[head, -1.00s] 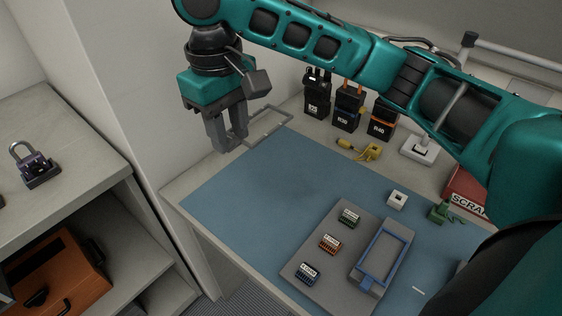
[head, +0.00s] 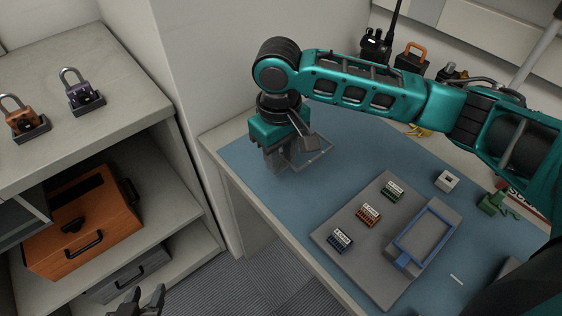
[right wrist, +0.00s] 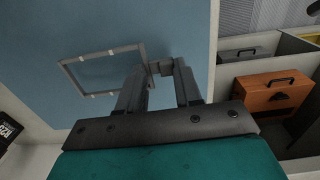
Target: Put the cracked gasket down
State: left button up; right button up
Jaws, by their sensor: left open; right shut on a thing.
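The gasket is a thin grey rectangular frame (head: 322,154); in the right wrist view (right wrist: 103,91) it shows against the blue mat (head: 250,157). My right gripper (head: 280,166) is over the far left part of the mat. In the right wrist view its fingers (right wrist: 165,72) are shut on the gasket at a small block on its side. I cannot tell whether the gasket touches the mat, and no crack can be made out. My left gripper (head: 140,302) is at the bottom edge of the head view, open and empty, away from the table.
A grey tray (head: 385,290) with several small labelled connectors and a blue frame (head: 425,235) lies on the mat's right. A white block (head: 447,181) and a green part (head: 492,202) are beyond it. Radios stand at the back. Padlocks (head: 82,92) sit on the left shelf unit.

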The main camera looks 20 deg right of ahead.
aim_at(281, 164)
jog(key=shift+f, duration=0.95)
jog(key=shift+f, duration=0.3)
jog(key=shift+f+p, duration=0.3)
jog(key=o, duration=1)
